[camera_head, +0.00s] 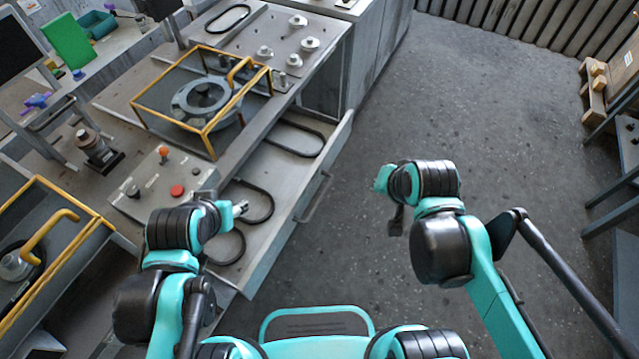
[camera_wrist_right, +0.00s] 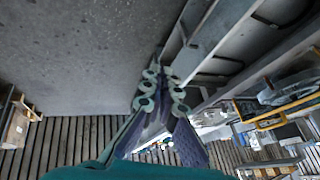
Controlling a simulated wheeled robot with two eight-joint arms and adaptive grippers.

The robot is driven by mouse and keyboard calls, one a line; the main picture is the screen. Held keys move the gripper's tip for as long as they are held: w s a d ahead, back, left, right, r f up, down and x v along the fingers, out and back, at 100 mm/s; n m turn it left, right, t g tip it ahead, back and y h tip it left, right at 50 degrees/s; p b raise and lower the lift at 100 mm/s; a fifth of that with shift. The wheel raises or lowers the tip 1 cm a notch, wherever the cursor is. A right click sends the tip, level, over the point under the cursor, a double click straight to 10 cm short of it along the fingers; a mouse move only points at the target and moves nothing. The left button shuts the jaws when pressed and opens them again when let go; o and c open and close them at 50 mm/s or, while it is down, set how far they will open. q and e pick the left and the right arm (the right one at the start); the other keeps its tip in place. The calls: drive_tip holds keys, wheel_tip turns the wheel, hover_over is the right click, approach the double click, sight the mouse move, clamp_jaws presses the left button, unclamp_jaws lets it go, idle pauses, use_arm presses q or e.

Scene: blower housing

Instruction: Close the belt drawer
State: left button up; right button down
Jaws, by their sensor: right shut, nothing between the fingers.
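The belt drawer (camera_head: 283,212) is pulled out from under the workbench in the head view, with several black belts (camera_head: 297,139) lying in it. Its long front panel faces right and carries a bar handle (camera_head: 316,198). My right gripper (camera_head: 396,222) is to the right of the drawer front, over the floor and apart from the handle. In the right wrist view its fingers (camera_wrist_right: 160,92) are together and empty, with the drawer front (camera_wrist_right: 205,45) beside them to the right. My left gripper (camera_head: 240,208) is over the drawer's left side; its fingers are too small to judge.
The bench holds a yellow-framed blower housing (camera_head: 203,97) and a control panel with a red button (camera_head: 177,191). A grey cabinet (camera_head: 368,50) stands behind the drawer. The floor (camera_head: 480,130) right of the drawer is clear; a pallet with boxes (camera_head: 605,85) is far right.

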drive_tip(key=w+a+f+m+g+y, duration=0.1)
drive_tip(key=w+a+f+m+g, duration=0.2)
drive_tip(key=w+m, duration=0.5)
drive_tip(key=w+a+f+m+b, duration=0.1)
drive_tip(key=w+a+f+m, duration=0.1)
drive_tip(key=f, duration=0.3)
drive_tip(key=w+a+f+m+y, duration=0.1)
drive_tip(key=w+a+f+m, duration=0.1)
drive_tip(key=f+m, duration=0.3)
drive_tip(key=w+a+f+m+g+y+b, duration=0.1)
drive_tip(key=w+a+f+m, duration=0.2)
drive_tip(key=f, duration=0.3)
drive_tip(key=shift+a+f+m+b, duration=0.3)
drive_tip(key=shift+a+f+m, duration=0.1)
drive_tip(key=shift+a+m, duration=0.3)
drive_tip(key=shift+w+a, duration=0.1)
drive_tip(key=shift+w, duration=0.05)
hover_over(271, 168)
drive_tip(key=shift+r, duration=0.1)
drive_tip(key=shift+a, duration=0.1)
drive_tip(key=shift+r, duration=0.1)
